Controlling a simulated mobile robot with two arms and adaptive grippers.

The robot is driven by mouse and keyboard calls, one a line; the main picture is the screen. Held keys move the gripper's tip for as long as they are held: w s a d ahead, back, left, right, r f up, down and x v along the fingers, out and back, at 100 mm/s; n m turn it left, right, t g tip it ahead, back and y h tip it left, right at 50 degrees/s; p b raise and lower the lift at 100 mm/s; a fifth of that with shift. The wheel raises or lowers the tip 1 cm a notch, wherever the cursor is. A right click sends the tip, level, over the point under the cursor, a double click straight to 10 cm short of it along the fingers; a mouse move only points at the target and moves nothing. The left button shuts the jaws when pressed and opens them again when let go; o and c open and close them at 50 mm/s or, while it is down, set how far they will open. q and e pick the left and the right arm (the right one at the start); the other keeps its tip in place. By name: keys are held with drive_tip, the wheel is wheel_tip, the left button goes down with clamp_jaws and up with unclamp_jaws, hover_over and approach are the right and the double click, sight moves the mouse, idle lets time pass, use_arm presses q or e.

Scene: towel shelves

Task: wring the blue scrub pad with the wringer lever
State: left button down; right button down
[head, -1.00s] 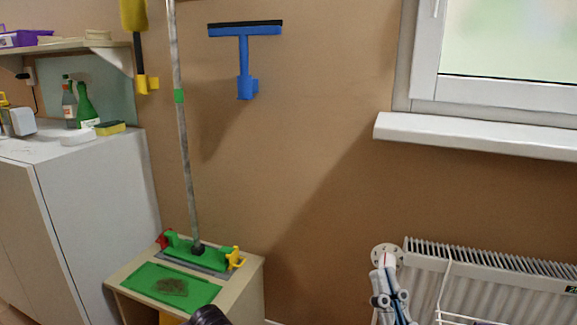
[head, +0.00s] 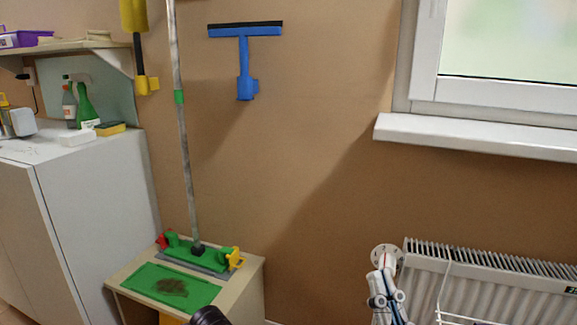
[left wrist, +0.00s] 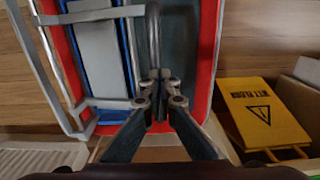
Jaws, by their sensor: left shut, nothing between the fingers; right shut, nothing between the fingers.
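In the left wrist view my left gripper (left wrist: 158,78) is shut with nothing between its fingers, over a red tub (left wrist: 207,65). A dark grey rod (left wrist: 153,35), which looks like the wringer lever, runs toward the fingertips; I cannot tell whether they touch it. Beside it in the tub is a pale flat panel (left wrist: 100,50) with blue (left wrist: 74,55) along its side; I cannot tell whether that blue is the scrub pad. The tub is not in the head view.
A yellow warning sign (left wrist: 262,110) lies right of the tub. In the head view a low stand (head: 252,283) holds a green mat (head: 205,290) and a mop (head: 182,130). A radiator (head: 490,285) is at the right and a white cabinet (head: 95,205) at the left.

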drive_tip(key=shift+w+a+f+g+h+p, duration=0.1)
drive_tip(key=shift+w+f+g+h+p, duration=0.15)
drive_tip(key=shift+w+f+g, duration=0.5)
drive_tip(key=shift+w+f+g+h+p, duration=0.15)
drive_tip(key=shift+w+f+g+h, duration=0.25)
drive_tip(key=shift+f, duration=0.5)
idle(2.5)
drive_tip(key=shift+w+f+g+p, duration=0.2)
drive_tip(key=shift+w+f+g, duration=0.25)
drive_tip(key=shift+f, duration=0.35)
drive_tip(key=shift+w+f+g+p, duration=0.15)
drive_tip(key=shift+w+f+g, duration=0.25)
drive_tip(key=shift+f, duration=0.35)
idle(2.3)
